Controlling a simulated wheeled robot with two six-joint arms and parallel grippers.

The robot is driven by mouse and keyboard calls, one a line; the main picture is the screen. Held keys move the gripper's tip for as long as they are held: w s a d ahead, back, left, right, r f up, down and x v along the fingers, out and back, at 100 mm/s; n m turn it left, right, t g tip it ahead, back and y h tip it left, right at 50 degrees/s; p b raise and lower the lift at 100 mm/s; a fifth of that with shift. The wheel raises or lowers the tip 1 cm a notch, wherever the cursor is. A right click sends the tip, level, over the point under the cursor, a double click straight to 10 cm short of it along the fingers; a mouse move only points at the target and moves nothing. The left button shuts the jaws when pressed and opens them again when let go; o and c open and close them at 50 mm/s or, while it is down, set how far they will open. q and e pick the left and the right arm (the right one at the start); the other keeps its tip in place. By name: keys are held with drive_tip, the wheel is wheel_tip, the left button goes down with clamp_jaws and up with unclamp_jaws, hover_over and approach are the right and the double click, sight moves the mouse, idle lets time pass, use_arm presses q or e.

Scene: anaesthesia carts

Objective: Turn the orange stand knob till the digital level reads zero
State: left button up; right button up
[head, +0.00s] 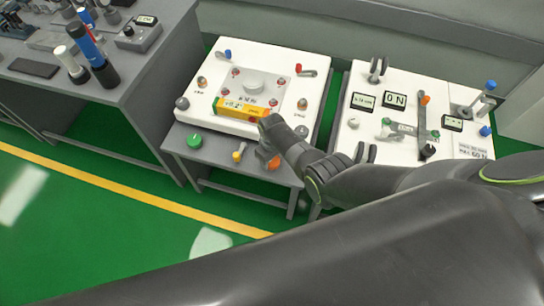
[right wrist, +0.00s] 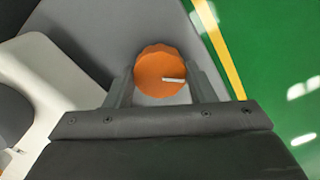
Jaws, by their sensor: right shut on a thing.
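The orange stand knob (right wrist: 158,70) sits between the two fingers of my right gripper (right wrist: 165,85) in the right wrist view. It has a scalloped edge and a white pointer line toward the right. In the head view the knob (head: 273,162) shows only partly at the stand's front edge, below my right gripper (head: 266,155), which is shut on it. The yellow digital level (head: 236,108) lies on the white plate of the stand (head: 210,85). My left gripper is not in view.
A green knob (head: 194,141) and a small yellow lever (head: 239,152) are left of the orange knob. A white panel (head: 345,130) with displays and levers stands to the right. A grey bench (head: 120,75) with tools is at the left. The green floor in front is open.

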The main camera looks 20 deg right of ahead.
drive_tip(key=n, duration=0.4)
drive_tip(key=shift+n+p, duration=0.3)
drive_tip(key=shift+p, duration=0.05)
drive_tip(key=shift+n, duration=1.6)
drive_tip(key=o, duration=1)
drive_tip(key=shift+r+p, duration=0.1)
drive_tip(key=shift+p, duration=0.2)
